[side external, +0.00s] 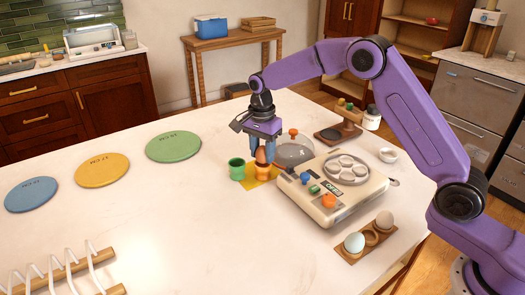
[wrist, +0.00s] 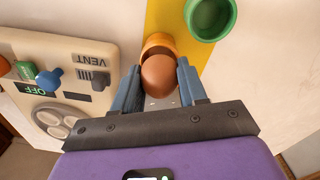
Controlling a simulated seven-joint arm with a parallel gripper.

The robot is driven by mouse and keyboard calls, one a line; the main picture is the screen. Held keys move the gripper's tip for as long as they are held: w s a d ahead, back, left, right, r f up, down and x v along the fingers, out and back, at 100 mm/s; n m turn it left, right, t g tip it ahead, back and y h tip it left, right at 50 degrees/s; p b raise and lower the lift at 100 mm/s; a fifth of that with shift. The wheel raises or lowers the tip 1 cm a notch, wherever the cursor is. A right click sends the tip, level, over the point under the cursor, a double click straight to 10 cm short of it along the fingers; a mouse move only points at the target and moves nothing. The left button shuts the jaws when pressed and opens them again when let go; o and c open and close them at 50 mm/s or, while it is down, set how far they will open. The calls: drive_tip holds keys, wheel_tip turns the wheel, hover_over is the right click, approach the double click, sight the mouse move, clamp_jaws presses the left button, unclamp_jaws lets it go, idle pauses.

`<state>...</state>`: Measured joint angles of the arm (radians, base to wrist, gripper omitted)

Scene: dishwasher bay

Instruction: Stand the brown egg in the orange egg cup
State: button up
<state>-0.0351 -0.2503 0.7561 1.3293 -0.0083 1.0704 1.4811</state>
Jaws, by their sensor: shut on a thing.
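The brown egg (side external: 261,157) is between the fingers of my gripper (side external: 262,152), which are shut on it. It also shows in the wrist view (wrist: 159,74) between the two blue-grey fingers (wrist: 158,84). The orange egg cup (side external: 262,172) stands directly below the egg in the side view. In the wrist view the rim of the cup (wrist: 158,41) shows just beyond the egg, which covers part of its opening. I cannot tell whether the egg's lower end touches the cup.
A green egg cup (side external: 237,169) stands close to the left on the yellow mat (side external: 250,181). A cream egg cooker (side external: 330,208) is close on the right, with a clear domed lid (side external: 294,151) behind. A wooden holder (side external: 368,247) bears two pale eggs.

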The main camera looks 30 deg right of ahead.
drive_tip(key=shift+f, duration=0.55)
idle(0.7)
drive_tip(key=o, duration=1)
drive_tip(key=shift+o, duration=0.2)
drive_tip(key=shift+r, duration=0.1)
drive_tip(key=shift+r, duration=3.85)
